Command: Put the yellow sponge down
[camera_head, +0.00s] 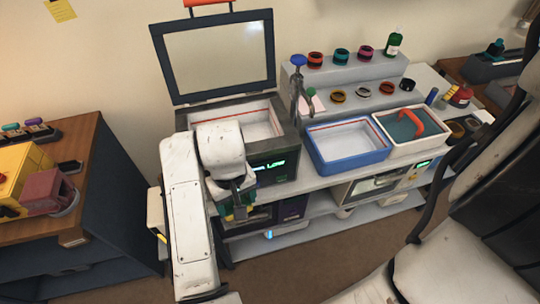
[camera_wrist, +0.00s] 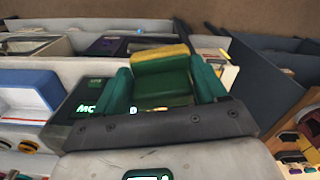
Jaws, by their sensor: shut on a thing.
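My gripper (camera_wrist: 164,84) is shut on the yellow sponge (camera_wrist: 160,56). In the wrist view the sponge has a yellow face and a green body, and sits between the two green fingers. In the head view my gripper (camera_head: 238,206) hangs in front of the bench, below the front panel of the open-lidded machine. The sponge is mostly hidden there by my arm and gripper. I cannot tell whether the sponge touches anything.
The open-lidded machine (camera_head: 285,166) has a lit green display. A blue tub (camera_head: 348,155) and a white tub with teal contents (camera_head: 435,139) stand to its right. A lower shelf (camera_head: 310,227) runs under the bench. A dark cabinet (camera_head: 105,215) stands at the left.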

